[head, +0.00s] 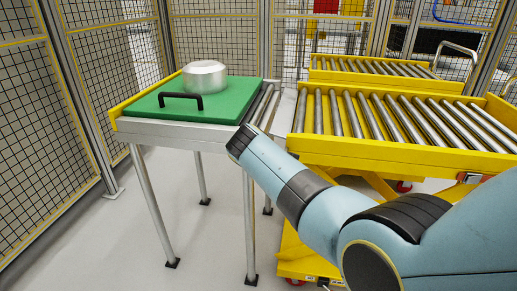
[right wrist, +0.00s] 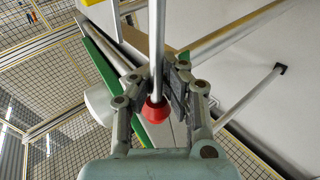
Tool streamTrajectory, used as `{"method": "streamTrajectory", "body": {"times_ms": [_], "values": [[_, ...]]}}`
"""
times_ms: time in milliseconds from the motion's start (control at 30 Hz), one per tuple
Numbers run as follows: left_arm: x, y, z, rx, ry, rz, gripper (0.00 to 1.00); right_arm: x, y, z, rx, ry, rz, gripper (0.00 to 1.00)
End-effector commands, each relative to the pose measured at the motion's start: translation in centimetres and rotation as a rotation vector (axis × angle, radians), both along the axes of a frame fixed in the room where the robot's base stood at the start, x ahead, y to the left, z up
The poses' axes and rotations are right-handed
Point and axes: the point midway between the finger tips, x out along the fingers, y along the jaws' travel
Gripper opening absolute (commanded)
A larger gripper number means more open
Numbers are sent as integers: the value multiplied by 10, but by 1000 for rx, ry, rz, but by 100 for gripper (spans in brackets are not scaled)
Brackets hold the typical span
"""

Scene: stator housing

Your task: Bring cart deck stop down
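In the right wrist view, a grey metal rod (right wrist: 157,35) with a red knob (right wrist: 153,111) at its near end runs between my fingers. It looks like the handle of the cart deck stop, but its other end is out of view. My right gripper (right wrist: 160,76) has its pads close against both sides of the rod by the knob, with no clear gap. In the head view, the yellow cart (head: 400,157) with its roller deck stands at the right. My right arm crosses in front of it and hides the gripper and stop. My left gripper is not in view.
A table (head: 180,133) with a green tray (head: 222,100), a black handle (head: 181,98) and a silver stator housing (head: 205,76) stands left of the cart. Another yellow roller unit (head: 345,77) lies behind. Mesh fencing (head: 30,120) borders the left and back. The floor at front left is clear.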

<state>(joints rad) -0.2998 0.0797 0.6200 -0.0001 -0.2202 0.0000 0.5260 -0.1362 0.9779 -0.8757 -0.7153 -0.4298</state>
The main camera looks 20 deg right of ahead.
Motion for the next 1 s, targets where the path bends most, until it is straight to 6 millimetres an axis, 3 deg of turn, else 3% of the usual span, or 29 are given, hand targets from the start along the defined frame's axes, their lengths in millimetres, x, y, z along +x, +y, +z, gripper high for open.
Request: {"method": "streamTrajectory", "body": {"times_ms": [233, 600, 1000], "values": [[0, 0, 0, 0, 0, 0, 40, -1, 7, -3, 12, 3, 5, 0], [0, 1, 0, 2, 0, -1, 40, -1, 3, -2, 7, 2, 2, 48], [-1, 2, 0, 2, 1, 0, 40, -1, 1, -1, 4, 1, 0, 49]]}}
